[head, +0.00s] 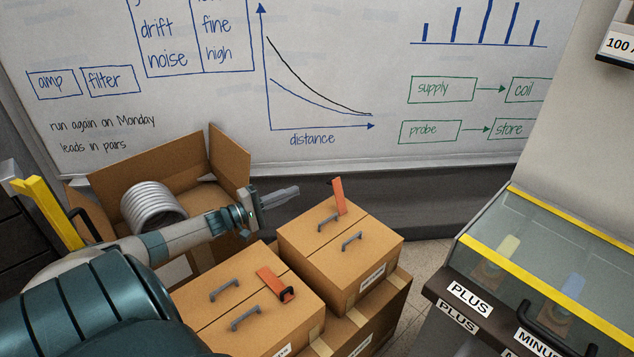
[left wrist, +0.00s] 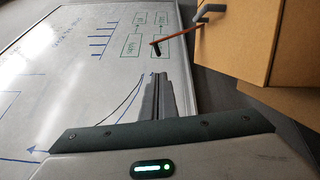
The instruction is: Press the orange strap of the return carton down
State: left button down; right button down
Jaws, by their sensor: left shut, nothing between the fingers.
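Two closed cartons stand side by side, each with grey handles and an orange strap. On the rear right carton (head: 365,240), the orange strap (head: 339,196) stands up from the lid, nearly upright. On the front left carton (head: 205,317), the other orange strap (head: 273,284) lies over the lid. The carton labels are too small to read, so I cannot tell which is the return carton. My left gripper (head: 296,189) is shut and empty, left of the raised strap and apart from it. In the left wrist view, the shut fingers (left wrist: 157,76) point toward the raised strap (left wrist: 180,35) beside its carton (left wrist: 228,50).
An open carton (head: 235,150) holding a silvery coil (head: 152,204) stands behind my left arm. A whiteboard (head: 350,80) is behind. A glass-topped case (head: 540,250) with yellow edges and PLUS and MINUS labels stands at the right.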

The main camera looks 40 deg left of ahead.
aim_at(336, 195)
pick_arm(q)
jog(key=shift+w, duration=0.1)
